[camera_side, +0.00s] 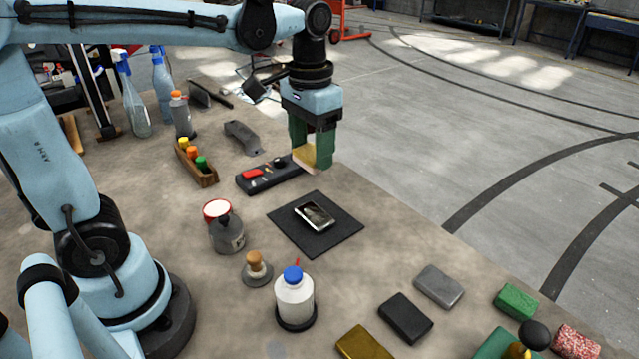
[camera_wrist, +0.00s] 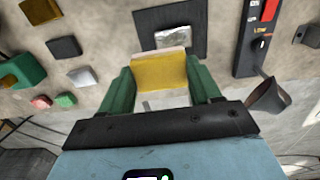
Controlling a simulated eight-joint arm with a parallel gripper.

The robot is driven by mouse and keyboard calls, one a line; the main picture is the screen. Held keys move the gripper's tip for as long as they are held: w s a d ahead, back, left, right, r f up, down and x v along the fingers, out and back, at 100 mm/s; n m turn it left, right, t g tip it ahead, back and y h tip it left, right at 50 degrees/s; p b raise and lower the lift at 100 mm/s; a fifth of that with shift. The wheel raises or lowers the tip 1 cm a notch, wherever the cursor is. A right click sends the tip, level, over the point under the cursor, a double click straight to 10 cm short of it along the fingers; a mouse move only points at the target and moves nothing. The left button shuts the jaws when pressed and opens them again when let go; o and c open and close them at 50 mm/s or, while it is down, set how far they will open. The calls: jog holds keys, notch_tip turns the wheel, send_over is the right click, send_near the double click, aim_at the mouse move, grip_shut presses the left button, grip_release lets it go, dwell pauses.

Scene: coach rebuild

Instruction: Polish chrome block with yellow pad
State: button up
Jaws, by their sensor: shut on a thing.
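My gripper (camera_side: 318,156), with green fingers, is shut on a yellow pad (camera_side: 304,158). It holds the pad in the air above the far end of the table, behind the chrome block. In the wrist view the yellow pad (camera_wrist: 160,72) sits between the fingers of my gripper (camera_wrist: 162,80). The shiny chrome block (camera_side: 315,215) lies flat on a dark square mat (camera_side: 343,237), apart from the pad. The chrome block also shows in the wrist view (camera_wrist: 173,37), just beyond the pad and partly hidden by it.
A black panel with a red switch (camera_side: 256,180) lies close to my gripper. A wooden bottle rack (camera_side: 208,180), an open tin (camera_side: 215,208), a grey jar (camera_side: 228,238) and a blue-capped bottle (camera_side: 295,296) stand left of the mat. Several other pads, including a black one (camera_side: 405,318), lie in front.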

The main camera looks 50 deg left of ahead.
send_over(326, 225)
notch_tip(326, 225, down, 7)
jog(key=shift+a+f, duration=0.15)
jog(key=shift+f, duration=3.15)
jog(key=shift+w+a+f, duration=0.1)
jog(key=shift+a+f, duration=0.3)
jog(key=shift+a, duration=0.1)
jog(key=shift+a+f, duration=0.2)
jog(key=shift+a, duration=2.75)
jog(key=shift+d, duration=3.55)
notch_tip(326, 225, up, 8)
jog(key=shift+a+f, duration=0.1)
jog(key=shift+f, duration=0.05)
